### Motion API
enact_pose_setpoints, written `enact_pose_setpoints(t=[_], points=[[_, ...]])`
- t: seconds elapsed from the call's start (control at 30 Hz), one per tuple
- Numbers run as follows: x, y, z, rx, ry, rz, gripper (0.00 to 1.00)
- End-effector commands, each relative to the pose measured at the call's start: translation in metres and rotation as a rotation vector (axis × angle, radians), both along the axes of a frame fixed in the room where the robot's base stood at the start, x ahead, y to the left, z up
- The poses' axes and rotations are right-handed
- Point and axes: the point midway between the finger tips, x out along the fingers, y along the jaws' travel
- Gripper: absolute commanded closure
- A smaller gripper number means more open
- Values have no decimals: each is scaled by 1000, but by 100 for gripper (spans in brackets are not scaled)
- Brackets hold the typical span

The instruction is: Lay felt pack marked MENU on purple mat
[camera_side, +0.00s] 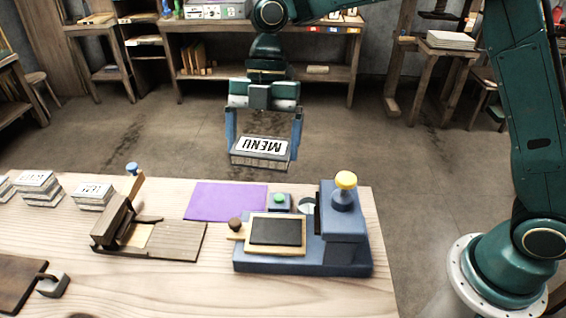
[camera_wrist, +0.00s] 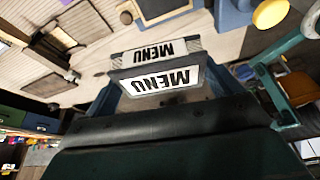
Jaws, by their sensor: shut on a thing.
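The felt pack marked MENU (camera_side: 262,148) is a grey block with a white label, its lettering upside down in the side view. My gripper (camera_side: 263,150) is shut on it, one blue finger at each end, and holds it in the air beyond the table's far edge. The pack also shows in the wrist view (camera_wrist: 162,80), with a second MENU face above the first. The purple mat (camera_side: 226,201) lies flat and bare on the wooden table, below and to the left of the pack in the side view.
A blue press (camera_side: 345,240) with a yellow knob (camera_side: 346,180) stands right of the mat. A wooden fixture (camera_side: 150,235) stands to the left. Several other packs (camera_side: 92,196) lie at the far left.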

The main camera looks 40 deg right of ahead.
Motion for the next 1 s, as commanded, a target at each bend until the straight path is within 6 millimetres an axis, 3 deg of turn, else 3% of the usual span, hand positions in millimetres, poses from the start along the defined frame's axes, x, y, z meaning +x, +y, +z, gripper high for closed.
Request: enact_pose_setpoints(t=[0.4,0.6,0.8,1.0], points=[[105,6,-36,-17,-5,-635,35],[148,2,-50,-2,-6,-902,35],[167,-1,-56,9,-6,-1025,35],[170,-2,-58,11,-6,-1041,35]])
